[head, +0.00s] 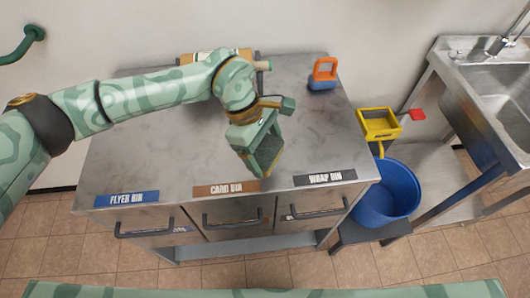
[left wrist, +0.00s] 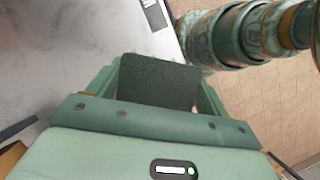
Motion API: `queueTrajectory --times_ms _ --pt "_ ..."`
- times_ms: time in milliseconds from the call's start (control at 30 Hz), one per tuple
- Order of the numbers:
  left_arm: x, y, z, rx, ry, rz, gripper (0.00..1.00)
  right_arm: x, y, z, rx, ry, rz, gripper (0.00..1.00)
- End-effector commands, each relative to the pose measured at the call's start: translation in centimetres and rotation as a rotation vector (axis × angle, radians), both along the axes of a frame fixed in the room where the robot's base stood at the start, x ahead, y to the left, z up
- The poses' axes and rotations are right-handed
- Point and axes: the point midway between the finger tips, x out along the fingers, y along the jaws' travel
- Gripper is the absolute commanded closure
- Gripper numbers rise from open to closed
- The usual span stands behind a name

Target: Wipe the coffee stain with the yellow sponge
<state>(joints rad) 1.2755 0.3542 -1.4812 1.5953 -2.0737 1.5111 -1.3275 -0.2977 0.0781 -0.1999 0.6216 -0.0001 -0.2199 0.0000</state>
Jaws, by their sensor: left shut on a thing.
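My left gripper (head: 258,150) is over the front middle of the grey metal counter (head: 150,160), fingers pointing down towards the card bin label. It is shut on a dark grey-green, rough-faced, sponge-like pad (head: 267,154). The pad also shows between the fingers in the left wrist view (left wrist: 158,82). No yellow face of it shows. I cannot tell whether the pad touches the counter. The counter top is mottled grey, and I cannot make out a distinct coffee stain; the arm and gripper hide part of the surface. My right gripper is not in view.
A boxed item (head: 205,56) is partly hidden behind my arm. A yellow wringer (head: 379,123), blue bucket (head: 386,194) and sink (head: 497,85) are to the right. Labelled drawers line the front.

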Motion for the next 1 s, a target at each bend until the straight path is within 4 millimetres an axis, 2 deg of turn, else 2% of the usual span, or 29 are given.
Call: queueTrajectory --times_ms 33,233,833,933,1000 --pt "0.0 -0.1 0.8 0.0 -0.002 0.001 0.39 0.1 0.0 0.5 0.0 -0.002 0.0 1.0" --pt "-0.1 -0.2 2.2 0.0 -0.001 0.008 0.39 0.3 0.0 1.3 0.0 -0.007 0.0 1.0" --pt "-0.1 -0.2 2.4 0.0 0.0 0.008 0.39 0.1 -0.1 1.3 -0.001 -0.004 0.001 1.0" --pt "-0.1 0.7 2.5 0.002 0.0 -0.027 0.39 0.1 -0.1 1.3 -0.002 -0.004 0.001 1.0" --pt "-0.1 2.2 2.8 0.002 0.0 -0.094 0.39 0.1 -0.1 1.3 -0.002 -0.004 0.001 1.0"
